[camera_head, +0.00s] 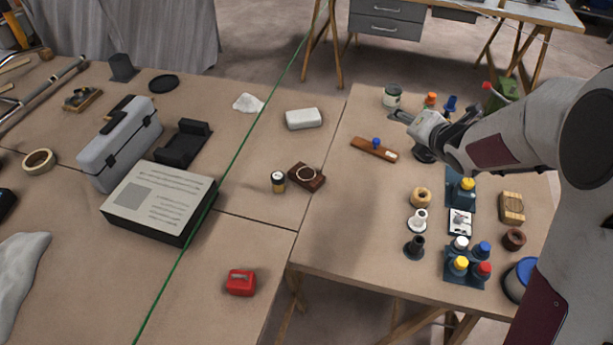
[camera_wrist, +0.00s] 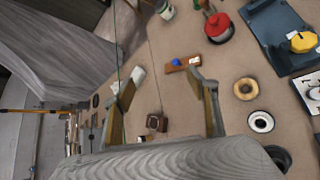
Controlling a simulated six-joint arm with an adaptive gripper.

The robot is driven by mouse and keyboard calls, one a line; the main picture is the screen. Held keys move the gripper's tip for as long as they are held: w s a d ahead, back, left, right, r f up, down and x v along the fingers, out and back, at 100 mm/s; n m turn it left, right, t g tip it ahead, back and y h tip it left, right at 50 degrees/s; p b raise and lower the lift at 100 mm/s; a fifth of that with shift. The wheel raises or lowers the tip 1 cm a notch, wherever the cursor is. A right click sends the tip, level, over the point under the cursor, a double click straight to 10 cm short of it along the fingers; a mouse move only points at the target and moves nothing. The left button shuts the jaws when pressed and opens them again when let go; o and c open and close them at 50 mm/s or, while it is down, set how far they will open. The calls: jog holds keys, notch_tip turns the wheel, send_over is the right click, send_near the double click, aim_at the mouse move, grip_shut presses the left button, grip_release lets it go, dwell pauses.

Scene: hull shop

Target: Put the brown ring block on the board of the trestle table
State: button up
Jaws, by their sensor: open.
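A dark brown block with a pale ring on its upper face (camera_head: 306,177) lies on the large left worktop, close to its right edge. It also shows in the wrist view (camera_wrist: 156,122), apart from the fingers. The trestle table's board (camera_head: 345,225) is the tan top on the right, with wooden legs below. My gripper (camera_head: 397,118) is over the far part of this board, pointing left, open and empty. Its two spread fingers show in the wrist view (camera_wrist: 162,82).
A wooden strip with a blue knob (camera_head: 375,149) lies on the board. Bottles, rings and trays crowd the board's right side; its left front is clear. A green line (camera_head: 240,150) crosses the left worktop.

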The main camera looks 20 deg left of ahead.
jog(key=a+f+n+g+y, duration=0.2)
jog(key=a+f+n+y, duration=0.2)
jog(key=a+f+n, duration=0.5)
jog(key=n+g+y, duration=0.3)
jog(key=n+y, duration=0.1)
jog(key=n, duration=0.4)
send_near(309, 175)
jog(key=shift+w+a+f, duration=0.2)
jog(key=shift+w+a, duration=0.25)
jog(key=shift+a, duration=0.05)
jog(key=shift+w+a+f, duration=0.2)
jog(key=shift+w+a, duration=0.3)
jog(key=shift+a, duration=0.05)
jog(key=shift+s+a+f, duration=0.35)
jog(key=shift+x, duration=1.3)
jog(key=shift+x, duration=2.6)
jog(key=shift+r, duration=0.15)
